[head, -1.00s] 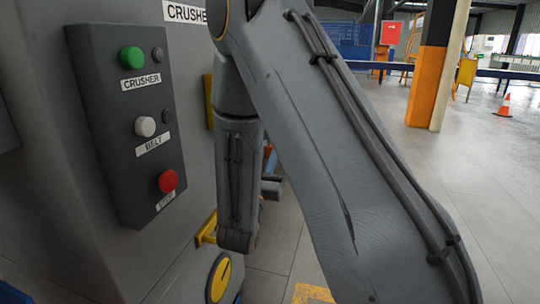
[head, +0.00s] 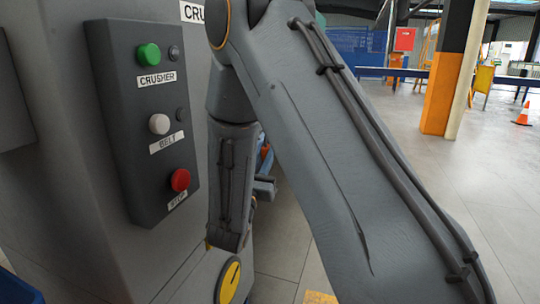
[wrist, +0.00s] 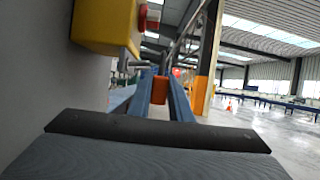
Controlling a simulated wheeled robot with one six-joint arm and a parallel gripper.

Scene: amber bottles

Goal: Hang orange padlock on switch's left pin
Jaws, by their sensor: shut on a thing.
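The orange padlock (wrist: 162,90) shows in the wrist view between the two long blue-grey fingers of my gripper (wrist: 163,77), which is shut on it. The yellow switch box (wrist: 103,24) is at the upper left of the wrist view, with a red knob (wrist: 148,17) on its right side. A small metal pin (wrist: 127,64) shows below the box, left of the fingers. The padlock appears apart from it. I cannot make out the left pin for certain, or the padlock's shackle.
A grey cabinet carries a dark button panel (head: 150,120) with green, white and red buttons, left of my arm. A yellow disc (head: 229,281) with a black line is low on the cabinet. Open floor (head: 415,190) lies to the right, with a traffic cone (head: 523,113) far off.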

